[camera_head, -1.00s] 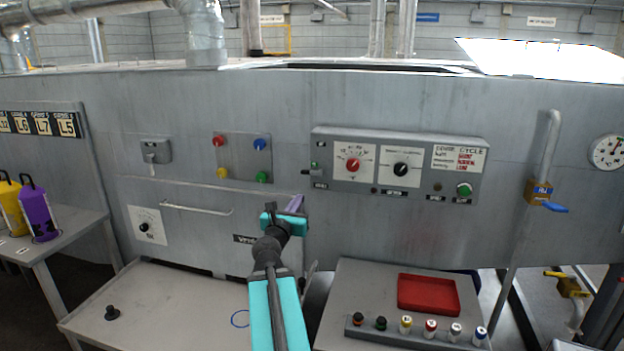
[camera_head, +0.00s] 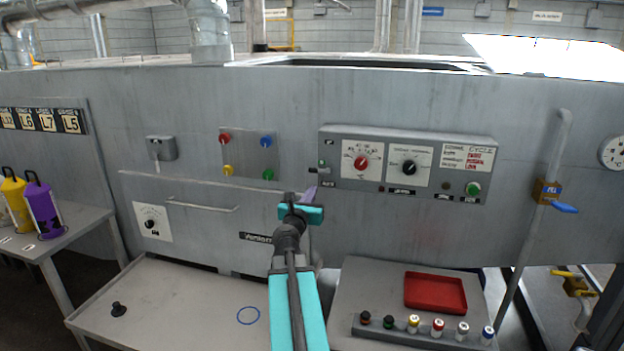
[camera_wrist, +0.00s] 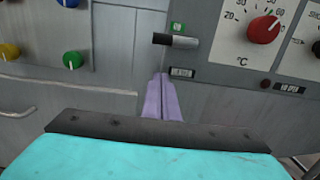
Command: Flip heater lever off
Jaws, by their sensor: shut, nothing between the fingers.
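The heater lever (camera_head: 319,170) is a small dark handle with a light base at the left edge of the control panel. In the wrist view the lever (camera_wrist: 176,41) lies sideways, its dark tip pointing left, between a green label above and a dark label below. My gripper (camera_head: 310,193) is shut and empty. Its purple fingers (camera_wrist: 162,88) point up toward the panel, just below the lever's tip in the wrist view. A gap shows between fingertips and lever; how far they are from the panel in depth is unclear.
A red dial (camera_wrist: 263,29) is right of the lever. A plate with several coloured buttons (camera_head: 248,154) is to the left. A drawer handle (camera_head: 202,207) sits lower left. A red tray (camera_head: 435,293) and several coloured-top cylinders stand on the ledge at lower right.

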